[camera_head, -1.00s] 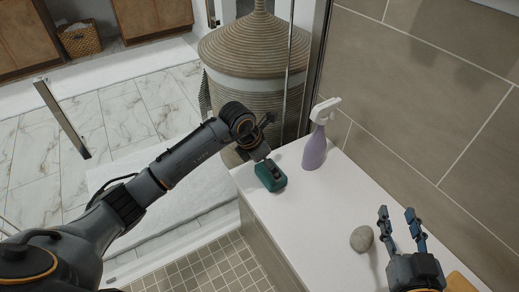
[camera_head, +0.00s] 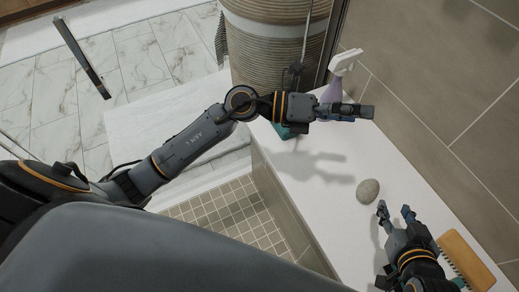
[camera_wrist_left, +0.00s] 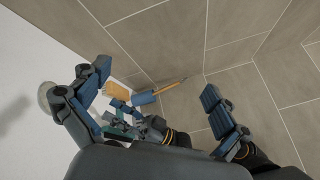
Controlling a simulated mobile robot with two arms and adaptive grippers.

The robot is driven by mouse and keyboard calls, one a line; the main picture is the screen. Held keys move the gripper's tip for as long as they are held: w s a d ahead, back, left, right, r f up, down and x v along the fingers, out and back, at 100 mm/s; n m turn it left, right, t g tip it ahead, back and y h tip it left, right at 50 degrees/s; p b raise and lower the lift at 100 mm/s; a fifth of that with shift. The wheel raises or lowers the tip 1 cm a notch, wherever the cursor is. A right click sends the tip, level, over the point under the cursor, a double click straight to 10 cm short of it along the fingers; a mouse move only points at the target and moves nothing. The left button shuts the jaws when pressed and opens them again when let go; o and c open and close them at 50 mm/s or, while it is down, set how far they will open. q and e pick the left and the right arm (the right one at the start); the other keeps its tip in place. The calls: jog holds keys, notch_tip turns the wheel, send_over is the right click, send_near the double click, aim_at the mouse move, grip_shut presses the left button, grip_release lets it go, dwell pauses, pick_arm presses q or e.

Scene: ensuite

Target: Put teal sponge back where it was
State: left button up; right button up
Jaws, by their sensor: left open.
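The teal sponge (camera_head: 284,131) lies on the white ledge (camera_head: 300,205) near its far left end, mostly hidden behind my left gripper and wrist in the head view. My left gripper (camera_head: 358,112) is above the ledge, pointing right, past the sponge and apart from it. Its fingers are spread and empty in the left wrist view (camera_wrist_left: 150,105). My right gripper (camera_head: 395,209) is open and empty over the near part of the ledge, beside the stone.
A purple spray bottle (camera_head: 334,85) stands behind my left gripper. A grey stone (camera_head: 368,190) and a wooden brush (camera_head: 466,256) lie on the ledge. A tiled wall (camera_head: 440,90) bounds the right. A woven basket (camera_head: 272,45) stands beyond the far end.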

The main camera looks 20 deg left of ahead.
pick_arm(q)
jog(key=a+r+n+t, duration=0.65)
jog(key=n+t, duration=0.45)
jog(key=n, duration=0.2)
jog(key=w+a+f+n+t+y, duration=0.2)
jog(key=a+f+n+t+y, duration=0.25)
jog(key=a+n+y, duration=0.65)
jog(key=s+f+n+g+y, duration=0.2)
jog(key=s+f+n+g, duration=0.3)
jog(key=f, duration=0.4)
jog(key=s+f+n+g+y, duration=0.2)
jog(key=s+f+n+g, duration=0.3)
jog(key=f+n, duration=0.3)
jog(key=shift+d+f, duration=0.2)
jog(key=shift+f, duration=0.25)
jog(key=shift+s, duration=0.1)
